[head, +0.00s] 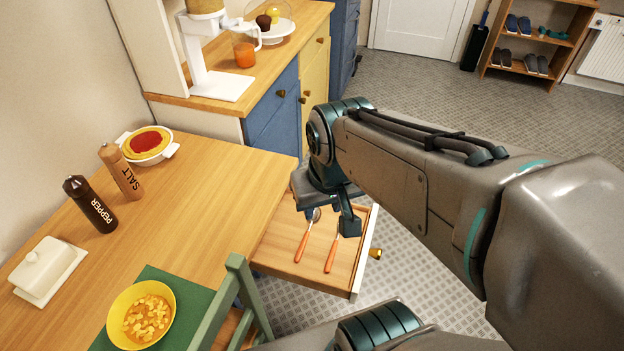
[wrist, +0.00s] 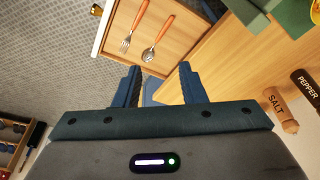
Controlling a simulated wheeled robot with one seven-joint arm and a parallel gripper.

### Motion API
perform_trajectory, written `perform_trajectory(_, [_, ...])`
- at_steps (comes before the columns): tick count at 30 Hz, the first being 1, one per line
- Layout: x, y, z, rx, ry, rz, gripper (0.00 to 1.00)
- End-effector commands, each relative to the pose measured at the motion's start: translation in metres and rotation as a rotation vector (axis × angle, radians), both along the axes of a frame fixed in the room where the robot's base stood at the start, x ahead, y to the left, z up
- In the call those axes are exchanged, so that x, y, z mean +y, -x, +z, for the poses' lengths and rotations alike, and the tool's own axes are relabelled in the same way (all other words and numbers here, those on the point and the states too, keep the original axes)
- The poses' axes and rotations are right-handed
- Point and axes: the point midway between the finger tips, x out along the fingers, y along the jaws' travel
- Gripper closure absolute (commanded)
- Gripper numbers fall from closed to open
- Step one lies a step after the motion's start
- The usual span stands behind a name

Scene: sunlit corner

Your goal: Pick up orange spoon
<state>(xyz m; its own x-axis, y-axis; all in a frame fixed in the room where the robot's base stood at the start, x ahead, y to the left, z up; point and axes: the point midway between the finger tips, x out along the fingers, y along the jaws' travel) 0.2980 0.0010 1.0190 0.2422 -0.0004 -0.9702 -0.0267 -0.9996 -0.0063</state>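The orange-handled spoon (head: 302,246) lies in the open drawer (head: 280,262), its metal bowl partly beside my gripper in the head view. In the wrist view the spoon (wrist: 158,37) is whole, beyond my fingertips, with its bowl toward me. An orange-handled fork (head: 331,256) lies beside it, and its metal end is mostly hidden by my gripper in the head view; the fork (wrist: 132,30) shows fully in the wrist view. My gripper (head: 326,208) is above the drawer's far part. Its fingers (wrist: 159,80) are apart with nothing between them.
The wooden table (head: 205,200) is left of the drawer, with salt (head: 121,172) and pepper (head: 92,205) mills. A green chair (head: 238,290) stands close to the drawer's near side. Blue and yellow cabinets (head: 272,118) are behind. Tiled floor is free at right.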

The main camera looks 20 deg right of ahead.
Motion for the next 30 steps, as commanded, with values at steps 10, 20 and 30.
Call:
perform_trajectory(10, [0.0,-0.066,-0.068,0.125,-0.09,-0.243,0.63])
perform_trajectory(20, [-0.005,-0.13,-0.15,0.225,-0.085,-0.535,0.63])
perform_trajectory(30, [-0.005,-0.143,-0.192,0.242,-0.072,-0.603,0.63])
